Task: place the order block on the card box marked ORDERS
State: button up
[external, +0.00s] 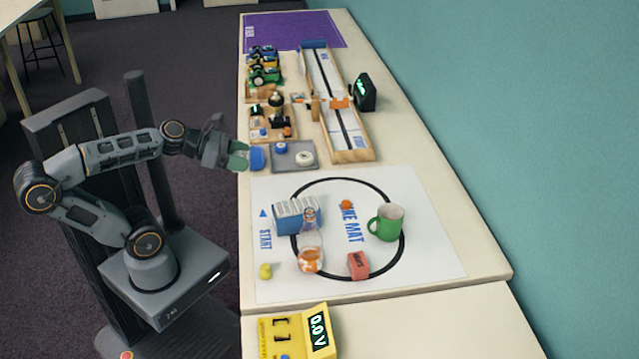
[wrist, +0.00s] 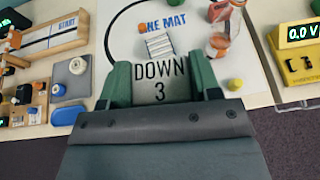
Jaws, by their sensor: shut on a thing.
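A pale block lettered "DOWN 3" (wrist: 158,90) sits between the green fingers of my gripper in the wrist view. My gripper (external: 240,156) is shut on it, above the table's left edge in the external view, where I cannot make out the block. A blue and white box with printed lines on top (external: 291,217) stands on the mat, in front of my gripper and apart from it. Its striped top shows beyond the held block in the wrist view (wrist: 159,46). I cannot read ORDERS on it.
A green mug (external: 386,224) and red block (external: 358,265) are on the mat (external: 430,255). A grey tray (external: 293,163) and a yellow meter (external: 292,335) flank it.

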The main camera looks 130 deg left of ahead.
notch_tip(320, 180, down, 2)
jog(key=shift+d+f, duration=0.1)
jog(key=shift+d, duration=0.05)
jog(key=s+a+p+x, duration=0.1)
jog(key=p+x, duration=0.2)
jog(key=x, duration=0.4)
jog(key=b, duration=0.7)
send_over(295, 205)
jog(key=shift+n+g+y, duration=0.3)
jog(key=shift+n+y, duration=0.1)
jog(key=f, duration=0.6)
jog(key=shift+s+d+f, duration=0.15)
jog(key=shift+d+f, duration=0.1)
jog(key=f, duration=0.1)
jog(key=f+b, duration=0.2)
jog(key=shift+w+a+f, duration=0.1)
jog(key=shift+w+a, duration=0.15)
jog(key=shift+a, duration=0.05)
jog(key=shift+f, duration=0.3)
jog(key=shift+f, duration=0.1)
jog(key=shift+f+b, duration=0.1)
jog(key=shift+b, duration=0.3)
jog(key=o, duration=0.9)
jog(key=shift+o, duration=0.2)
